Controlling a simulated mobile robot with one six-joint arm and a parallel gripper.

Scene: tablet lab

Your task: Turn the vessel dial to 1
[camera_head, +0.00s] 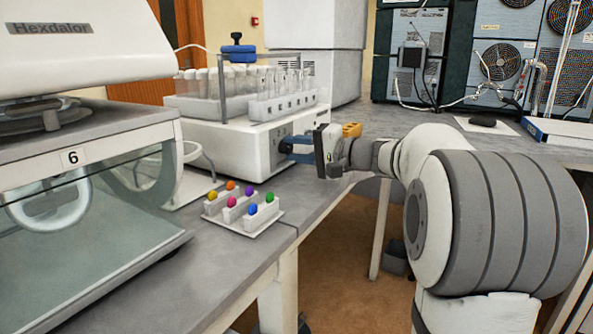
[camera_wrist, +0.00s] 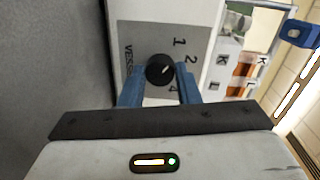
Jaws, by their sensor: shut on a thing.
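The vessel dial (camera_wrist: 158,64) is a round black knob with a short white mark, on a grey panel in the wrist view. The numbers 1, 2 and 4 show around it, and part of the word "VESSEL". The white mark slants up and right, roughly between 1 and 2; I cannot tell its exact setting. The panel is on the front of the white vessel machine (camera_head: 237,149). My gripper (camera_head: 289,147) reaches that front from the right, with its blue fingers shut on the dial, one on each side.
A small white rack (camera_head: 246,223) with several coloured balls stands on the bench in front of the machine. A glass-fronted balance labelled 6 (camera_head: 72,157) is at the left. A row of clear vessels (camera_head: 290,82) tops the machine. The bench edge runs below my gripper.

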